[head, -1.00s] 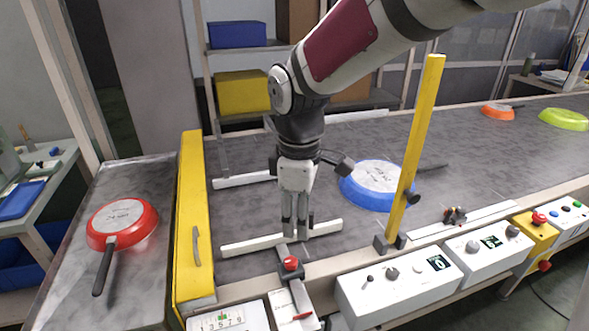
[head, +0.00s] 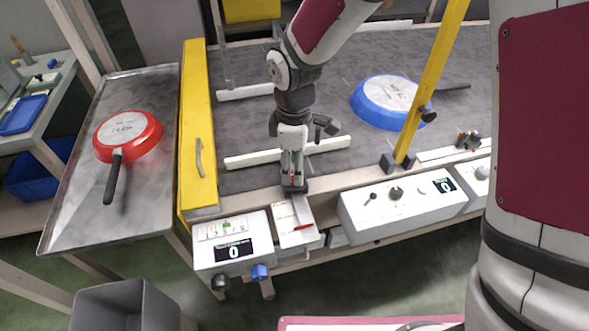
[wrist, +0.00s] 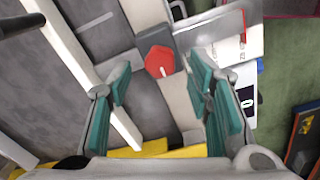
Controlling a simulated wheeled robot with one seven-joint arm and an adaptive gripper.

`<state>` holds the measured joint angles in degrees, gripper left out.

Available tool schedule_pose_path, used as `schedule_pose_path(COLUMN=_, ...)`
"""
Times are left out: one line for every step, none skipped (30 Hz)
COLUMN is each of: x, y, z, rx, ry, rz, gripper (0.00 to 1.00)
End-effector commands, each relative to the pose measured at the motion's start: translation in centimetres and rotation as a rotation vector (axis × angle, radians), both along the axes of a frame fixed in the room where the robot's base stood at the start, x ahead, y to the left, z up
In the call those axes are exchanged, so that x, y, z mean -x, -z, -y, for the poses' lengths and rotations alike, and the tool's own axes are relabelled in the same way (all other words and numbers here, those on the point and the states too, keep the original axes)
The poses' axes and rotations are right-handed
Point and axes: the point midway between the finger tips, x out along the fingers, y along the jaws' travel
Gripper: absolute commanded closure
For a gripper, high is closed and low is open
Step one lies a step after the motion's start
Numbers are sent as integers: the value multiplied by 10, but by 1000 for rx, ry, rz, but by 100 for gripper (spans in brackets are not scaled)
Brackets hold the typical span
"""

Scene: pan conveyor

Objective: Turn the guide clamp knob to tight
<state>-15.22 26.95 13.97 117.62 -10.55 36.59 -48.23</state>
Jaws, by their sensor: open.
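The red, many-sided guide clamp knob (wrist: 158,62) sits on a dark grey block in the wrist view. A small pale mark shows on its top. My gripper (wrist: 160,84) is open, with its teal-padded fingers on either side of the knob in the picture; I cannot tell whether they touch it. In the head view my gripper (head: 293,172) points down over the clamp at the conveyor's front edge and hides most of the knob. The white guide rail (head: 328,146) lies behind it on the belt and also runs down the left of the wrist view (wrist: 92,72).
A white box with a scale and display (head: 232,245) stands in front, next to a panel with a red pointer (head: 296,228). A yellow post (head: 431,82) and a blue pan (head: 385,100) are to the right. A yellow barrier (head: 196,130) and red pan (head: 127,135) are left.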

Motion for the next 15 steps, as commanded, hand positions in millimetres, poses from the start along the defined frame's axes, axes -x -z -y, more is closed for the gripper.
schedule_pose_path(x=0, y=8, z=0, rx=2, ry=0, rz=-2, gripper=54)
schedule_pose_path(x=0, y=11, z=0, rx=1, ry=0, rz=-1, gripper=54)
schedule_pose_path(x=0, y=14, z=1, rx=2, ry=0, rz=-2, gripper=54)
schedule_pose_path(x=0, y=17, z=1, rx=2, ry=0, rz=-2, gripper=54)
schedule_pose_path(x=0, y=19, z=1, rx=1, ry=0, rz=-1, gripper=54)
schedule_pose_path(x=0, y=20, z=0, rx=1, ry=0, rz=-1, gripper=54)
schedule_pose_path(x=0, y=21, z=0, rx=0, ry=1, rz=0, gripper=54)
schedule_pose_path(x=0, y=22, z=0, rx=0, ry=1, rz=0, gripper=54)
schedule_pose_path(x=0, y=23, z=0, rx=0, ry=0, rz=0, gripper=54)
schedule_pose_path(x=0, y=23, z=0, rx=0, ry=0, rz=0, gripper=54)
schedule_pose_path(x=0, y=23, z=0, rx=0, ry=1, rz=0, gripper=54)
schedule_pose_path(x=0, y=23, z=0, rx=0, ry=1, rz=0, gripper=54)
schedule_pose_path(x=0, y=23, z=0, rx=0, ry=1, rz=0, gripper=54)
schedule_pose_path(x=0, y=23, z=0, rx=0, ry=1, rz=0, gripper=54)
schedule_pose_path(x=0, y=23, z=0, rx=0, ry=1, rz=0, gripper=54)
